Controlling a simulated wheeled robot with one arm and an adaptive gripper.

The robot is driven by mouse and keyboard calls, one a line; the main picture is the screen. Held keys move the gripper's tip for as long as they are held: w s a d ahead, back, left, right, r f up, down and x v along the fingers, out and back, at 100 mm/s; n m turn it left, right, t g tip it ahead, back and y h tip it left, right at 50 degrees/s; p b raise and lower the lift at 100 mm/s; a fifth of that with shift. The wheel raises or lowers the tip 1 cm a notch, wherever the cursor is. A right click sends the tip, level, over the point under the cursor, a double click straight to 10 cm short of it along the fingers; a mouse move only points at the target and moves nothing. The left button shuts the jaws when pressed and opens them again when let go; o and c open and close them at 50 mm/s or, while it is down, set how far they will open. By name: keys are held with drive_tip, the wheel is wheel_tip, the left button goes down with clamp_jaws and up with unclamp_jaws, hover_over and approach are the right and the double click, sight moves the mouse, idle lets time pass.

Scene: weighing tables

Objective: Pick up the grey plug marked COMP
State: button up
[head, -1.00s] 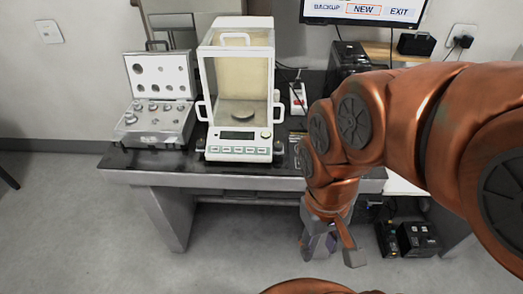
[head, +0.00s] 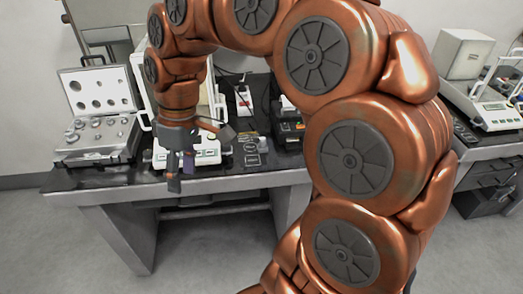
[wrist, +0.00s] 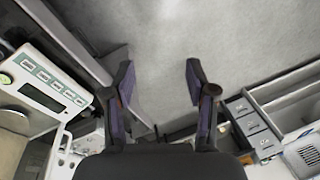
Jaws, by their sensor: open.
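My gripper (head: 197,160) is open and empty in front of the balance (head: 207,152), near the front edge of the table. In the wrist view its two dark fingers (wrist: 160,70) stand wide apart over bare grey floor. No plug with a readable COMP mark shows in either view. A small pale grey piece (head: 263,144) stands on the black tabletop right of the gripper; I cannot tell whether it is a plug. My arm hides part of the table.
An open case of weights (head: 98,152) stands at the left of the black table (head: 110,178). A power strip (head: 244,103) lies behind. Another instrument (head: 497,115) is on a table at right. Floor in front is clear.

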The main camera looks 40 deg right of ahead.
drive_tip(key=w+d+n+t+y+b, duration=0.1)
drive_tip(key=w+d+n+b, duration=0.1)
drive_tip(key=w+d, duration=0.55)
drive_tip(key=n+t+b, duration=0.2)
drive_tip(key=b, duration=0.3)
hover_over(263, 139)
drive_tip(key=s+d, duration=0.1)
drive_tip(key=d, duration=0.2)
wheel_tip(263, 139, down, 14)
drive_tip(key=shift+a+p+x, duration=0.15)
drive_tip(key=shift+a+x, duration=0.05)
drive_tip(key=shift+x, duration=1.6)
drive_tip(key=shift+a+p+x, duration=0.15)
drive_tip(key=shift+a+x, duration=0.05)
drive_tip(key=shift+x, duration=1.65)
drive_tip(key=shift+s+r, duration=0.1)
drive_tip(key=shift+s, duration=0.05)
clamp_jaws()
